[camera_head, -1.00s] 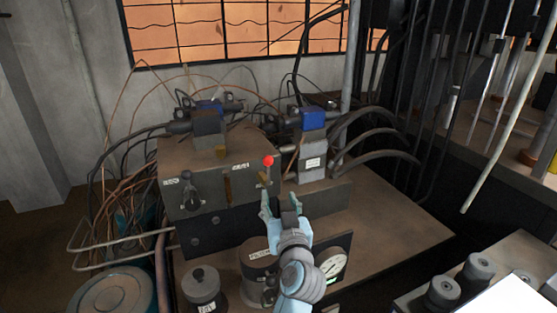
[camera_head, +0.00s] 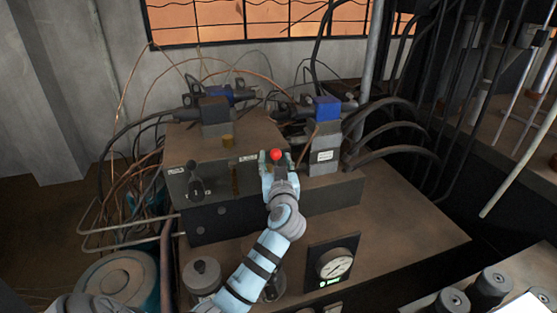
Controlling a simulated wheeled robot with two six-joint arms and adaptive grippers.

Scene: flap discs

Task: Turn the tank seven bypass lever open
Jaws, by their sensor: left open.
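A lever with a round red knob (camera_head: 275,155) stands on the front face of the grey-brown valve block (camera_head: 215,148), near its right end. I take it as the bypass lever, but the small labels are too small to read. My left gripper (camera_head: 276,162) is open, with a finger on each side of the lever just around the red knob. I cannot tell whether the fingers touch it. The lower part of the lever is hidden behind the gripper. My right gripper is not in view.
A black-handled control (camera_head: 194,182) sits left on the same face. Blue-topped valves (camera_head: 327,108) and dark hoses (camera_head: 395,130) stand behind and right. The bench top (camera_head: 400,225) at right is clear.

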